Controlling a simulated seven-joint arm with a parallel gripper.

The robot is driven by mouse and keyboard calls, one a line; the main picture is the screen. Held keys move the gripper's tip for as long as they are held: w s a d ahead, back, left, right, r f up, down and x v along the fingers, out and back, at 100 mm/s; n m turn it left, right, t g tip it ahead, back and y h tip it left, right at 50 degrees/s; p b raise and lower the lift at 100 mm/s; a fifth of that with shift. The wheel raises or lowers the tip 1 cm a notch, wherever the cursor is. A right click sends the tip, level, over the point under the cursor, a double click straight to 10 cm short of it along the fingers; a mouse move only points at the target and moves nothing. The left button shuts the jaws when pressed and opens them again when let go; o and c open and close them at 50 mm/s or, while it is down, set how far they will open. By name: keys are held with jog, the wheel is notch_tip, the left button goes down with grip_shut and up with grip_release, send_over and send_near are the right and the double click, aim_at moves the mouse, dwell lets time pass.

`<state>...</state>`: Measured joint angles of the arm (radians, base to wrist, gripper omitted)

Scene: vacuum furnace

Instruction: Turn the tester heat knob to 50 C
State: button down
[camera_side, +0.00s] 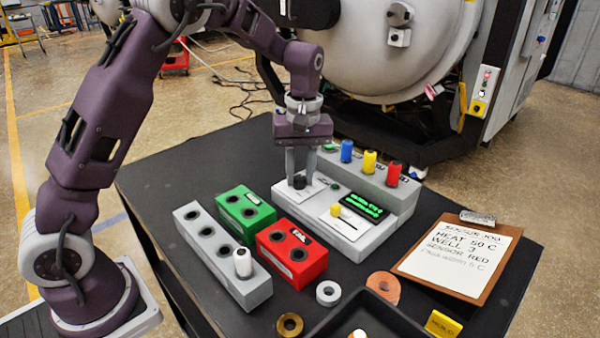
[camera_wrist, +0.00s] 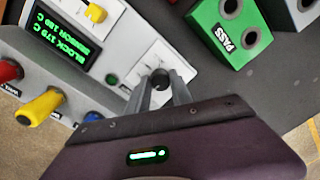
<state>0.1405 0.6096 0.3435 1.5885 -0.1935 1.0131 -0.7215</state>
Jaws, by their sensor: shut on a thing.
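The tester (camera_side: 345,232) is a light grey box on the black table, with a black heat knob (camera_side: 299,183) on a white dial plate. My gripper (camera_side: 299,176) points down over the plate, shut on the knob. In the wrist view, the knob (camera_wrist: 160,79) sits between the fingertips (camera_wrist: 160,82). The knob's pointer and scale marks are too small or hidden to read. The tester's display (camera_side: 362,206) glows green; in the wrist view (camera_wrist: 75,38) it has a BLOCK line and a SENSOR line, with digits hard to read. A yellow slider or switch (camera_side: 335,210) is beside the display.
Blue (camera_side: 347,150), yellow (camera_side: 369,161) and red (camera_side: 393,173) sensors stand behind. Green (camera_side: 246,209) and red (camera_side: 292,250) holders and a grey rack (camera_side: 222,258) are left and front. A clipboard (camera_side: 459,262) reads HEAT 50 C, WELL 3, SENSOR RED. A dark tray (camera_side: 372,312) is in front.

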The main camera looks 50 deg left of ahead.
aim_at(301, 177)
dwell(0.5)
jog(key=c, duration=1.1)
grip_release()
jog(key=shift+c, duration=0.2)
notch_tip(301, 177, up, 7)
jog(key=shift+w+r, duration=0.1)
jog(key=shift+w, duration=0.05)
